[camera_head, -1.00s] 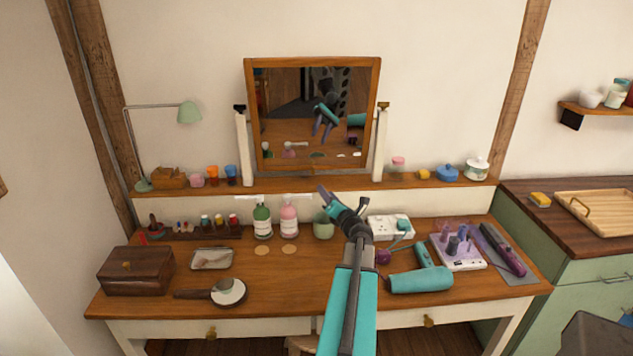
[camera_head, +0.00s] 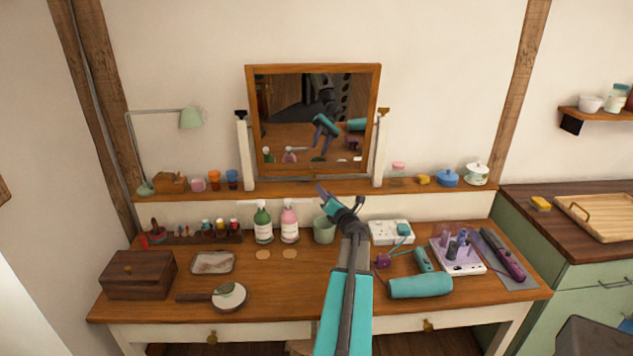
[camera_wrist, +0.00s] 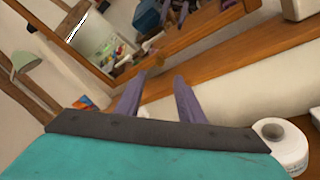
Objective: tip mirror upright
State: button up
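The wood-framed mirror (camera_head: 313,69) stands between two white posts on the shelf behind the table, and its face still leans slightly, its top looking a little wider than its bottom. My gripper (camera_head: 340,193) is in front of and below the mirror's lower edge in the head view. In the wrist view, the two purple fingers of my gripper (camera_wrist: 157,86) are apart with nothing held between them. The mirror's wooden lower rail (camera_wrist: 190,38) lies beyond the fingertips there. Whether a finger touches the frame I cannot tell.
A green bottle (camera_head: 263,225), a pink bottle (camera_head: 289,225) and a green cup (camera_head: 324,231) stand close left of my arm. A teal hair dryer (camera_head: 420,285) lies to the right. Small jars line the shelf (camera_head: 300,186). The air before the mirror is clear.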

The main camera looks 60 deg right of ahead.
aim_at(314, 178)
jog(key=shift+p+x, duration=1.35)
jog(key=shift+x, duration=3.55)
grip_shut()
